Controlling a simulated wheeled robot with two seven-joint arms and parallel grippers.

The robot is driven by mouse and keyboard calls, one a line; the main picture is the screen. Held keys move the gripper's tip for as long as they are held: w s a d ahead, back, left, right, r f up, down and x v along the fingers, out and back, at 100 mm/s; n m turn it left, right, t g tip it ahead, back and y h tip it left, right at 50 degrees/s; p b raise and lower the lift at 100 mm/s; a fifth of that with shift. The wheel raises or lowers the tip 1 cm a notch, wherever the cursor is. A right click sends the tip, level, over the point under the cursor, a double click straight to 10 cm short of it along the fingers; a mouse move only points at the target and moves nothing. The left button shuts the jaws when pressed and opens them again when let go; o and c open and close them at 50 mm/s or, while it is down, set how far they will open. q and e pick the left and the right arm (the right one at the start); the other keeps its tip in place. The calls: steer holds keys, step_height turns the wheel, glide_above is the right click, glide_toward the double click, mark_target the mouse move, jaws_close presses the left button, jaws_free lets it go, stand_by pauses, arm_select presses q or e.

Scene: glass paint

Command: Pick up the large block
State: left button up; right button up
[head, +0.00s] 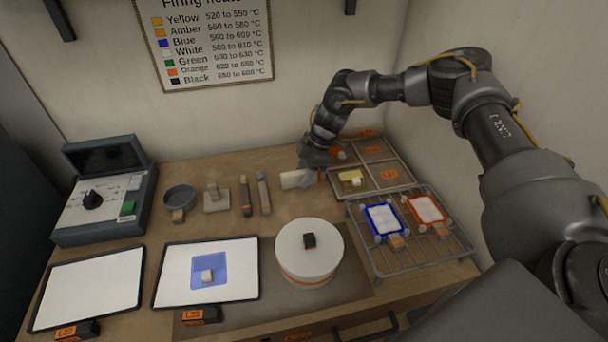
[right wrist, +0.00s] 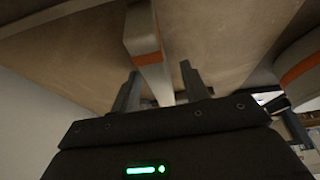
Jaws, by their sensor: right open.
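A pale, elongated block (head: 294,179), the largest loose block I see, is on the table left of the sectioned tray. My right gripper (head: 312,172) is at the block's right end in the head view. In the right wrist view, a pale bar with an orange stripe, seemingly this block (right wrist: 145,42), reaches toward the gap between the open fingers of my right gripper (right wrist: 160,82). I cannot tell whether either finger touches it. The gripper hides part of the block's right end in the head view. My left gripper is not in view.
The sectioned tray (head: 404,168) is right of the gripper, with a wire rack (head: 385,262) in front. A white turntable (head: 300,242) carries a small dark block. Upright-lying tools (head: 264,193) are close on the left. A control box (head: 104,192) stands far left.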

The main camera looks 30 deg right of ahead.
steer(key=shift+a+f, duration=0.1)
steer(key=shift+f, duration=0.05)
jaws_close()
stand_by(0.4)
